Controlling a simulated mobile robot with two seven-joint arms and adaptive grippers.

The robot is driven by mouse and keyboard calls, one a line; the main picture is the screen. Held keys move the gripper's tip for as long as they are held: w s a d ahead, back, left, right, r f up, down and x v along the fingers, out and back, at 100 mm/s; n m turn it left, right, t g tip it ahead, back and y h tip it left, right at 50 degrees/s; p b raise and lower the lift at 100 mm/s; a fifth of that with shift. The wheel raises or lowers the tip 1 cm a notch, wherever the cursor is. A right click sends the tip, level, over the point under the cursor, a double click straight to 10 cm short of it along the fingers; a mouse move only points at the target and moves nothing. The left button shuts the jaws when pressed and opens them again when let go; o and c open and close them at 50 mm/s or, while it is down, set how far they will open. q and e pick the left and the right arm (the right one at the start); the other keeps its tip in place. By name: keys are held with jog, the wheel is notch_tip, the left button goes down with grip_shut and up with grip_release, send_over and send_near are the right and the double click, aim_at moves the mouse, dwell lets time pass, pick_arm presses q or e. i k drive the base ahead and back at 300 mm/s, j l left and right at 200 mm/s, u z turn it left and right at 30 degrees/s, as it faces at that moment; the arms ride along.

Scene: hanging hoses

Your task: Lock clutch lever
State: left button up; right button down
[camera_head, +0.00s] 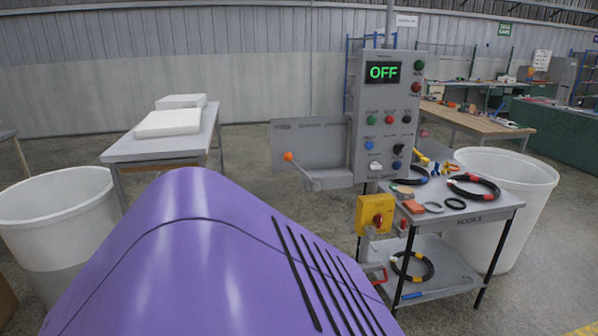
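A grey lever with an orange knob (288,156) is in the middle of the head view, most likely the clutch lever. It slants up and to the left from its pivot (313,185), in front of a grey panel (330,143). The panel stands at the left of a grey control box (355,130), whose display (384,72) reads OFF in green. Whether the lever is locked cannot be told. Neither my left nor my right gripper is in view.
A grey cart (500,208) labelled HOOKS holds several black hoses at the right. A yellow box with a red knob (375,216) is at its left end. White bins stand at far left (60,215) and right (520,180). A table (150,150) stands behind left.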

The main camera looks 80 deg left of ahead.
aim_at(288, 156)
jog(key=u, duration=2.6)
